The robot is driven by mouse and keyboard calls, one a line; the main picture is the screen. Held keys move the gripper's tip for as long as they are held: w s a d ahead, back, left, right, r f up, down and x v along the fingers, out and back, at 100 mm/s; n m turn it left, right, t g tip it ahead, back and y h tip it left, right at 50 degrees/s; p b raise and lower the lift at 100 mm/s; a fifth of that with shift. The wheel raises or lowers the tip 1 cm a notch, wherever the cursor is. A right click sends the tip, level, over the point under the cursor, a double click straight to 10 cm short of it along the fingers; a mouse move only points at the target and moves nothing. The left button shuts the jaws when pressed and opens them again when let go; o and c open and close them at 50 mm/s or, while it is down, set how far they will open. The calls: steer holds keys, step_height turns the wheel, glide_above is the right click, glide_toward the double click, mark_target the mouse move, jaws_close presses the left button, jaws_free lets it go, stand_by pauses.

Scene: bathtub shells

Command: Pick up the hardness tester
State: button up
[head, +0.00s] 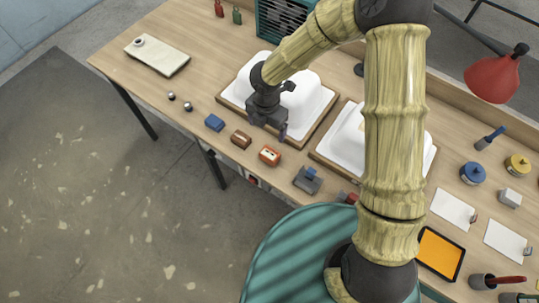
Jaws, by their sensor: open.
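I cannot tell for sure which small item is the hardness tester. Candidates along the bench's front edge are an orange box with a pale face (269,156), a brown box (241,139), a blue box (214,122) and a grey-blue device (307,179). My gripper (267,127) is open, over the front edge of the left white shell's board. In the picture it is just above the brown and orange boxes and apart from them. Its height over the bench is hard to judge. Nothing shows between its fingers.
A white shell on a wooden board (236,101) lies behind my gripper. A second white shell (337,143) is to the right, partly hidden by my arm. Two small balls (188,106) and a pale slab (157,55) are left. A red lamp (492,79) overhangs the right side.

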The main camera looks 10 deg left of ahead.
steer(key=p, duration=0.2)
glide_toward(270, 153)
steer(key=f, duration=0.5)
steer(key=shift+s+a+f, duration=0.2)
steer(key=shift+a+f, duration=0.05)
steer(key=shift+a, duration=0.15)
steer(key=shift+d+f, duration=0.2)
steer(key=shift+f, duration=0.45)
steer(key=shift+w+d+f+p, duration=0.15)
steer(key=shift+f+p, duration=0.5)
steer(key=shift+f, duration=1.3)
steer(key=c, duration=1.2)
steer(key=shift+r, duration=0.1)
